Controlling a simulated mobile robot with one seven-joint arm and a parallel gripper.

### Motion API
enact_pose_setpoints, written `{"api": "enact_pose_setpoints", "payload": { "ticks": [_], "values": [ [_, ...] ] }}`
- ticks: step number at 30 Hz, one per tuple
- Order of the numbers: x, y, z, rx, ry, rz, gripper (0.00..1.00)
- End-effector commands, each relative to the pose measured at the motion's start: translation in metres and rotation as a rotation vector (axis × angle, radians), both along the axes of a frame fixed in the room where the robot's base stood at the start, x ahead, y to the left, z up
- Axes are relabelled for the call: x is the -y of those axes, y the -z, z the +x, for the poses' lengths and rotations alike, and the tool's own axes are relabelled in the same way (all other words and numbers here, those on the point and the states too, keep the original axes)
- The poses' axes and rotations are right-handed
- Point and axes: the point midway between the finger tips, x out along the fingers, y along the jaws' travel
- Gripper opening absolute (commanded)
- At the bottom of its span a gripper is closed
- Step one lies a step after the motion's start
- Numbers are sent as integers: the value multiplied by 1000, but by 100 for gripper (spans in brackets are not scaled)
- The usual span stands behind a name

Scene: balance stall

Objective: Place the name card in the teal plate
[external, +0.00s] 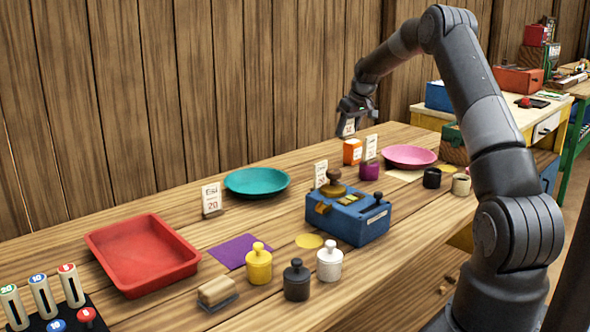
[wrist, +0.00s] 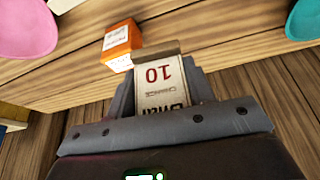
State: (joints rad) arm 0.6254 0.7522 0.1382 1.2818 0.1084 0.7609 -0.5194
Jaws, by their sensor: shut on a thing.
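My gripper (external: 357,112) is shut on a white name card (external: 349,128), held up in the air above the far part of the table. In the wrist view the card (wrist: 161,95) sits between the fingers, with a red "10" and dark lettering upside down. The teal plate (external: 257,192) lies on the table to the left of my gripper and looks empty. It also shows at the upper right edge of the wrist view (wrist: 303,27).
An orange box (external: 352,152) stands below my gripper, near another card (external: 371,147) and the pink plate (external: 409,163). The blue scale (external: 355,222) stands mid-table. Upright cards (external: 320,173) (external: 212,200) flank the teal plate. A red tray (external: 143,262) lies at left.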

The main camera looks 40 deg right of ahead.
Motion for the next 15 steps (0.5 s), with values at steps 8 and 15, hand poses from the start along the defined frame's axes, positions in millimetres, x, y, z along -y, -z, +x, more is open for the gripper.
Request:
{"api": "enact_pose_setpoints", "payload": {
  "ticks": [8, 15],
  "values": [
    [-16, -1, 8, -1, -8, -1, 26],
    [-103, -4, 40, -7, -39, -2, 26]
  ]
}}
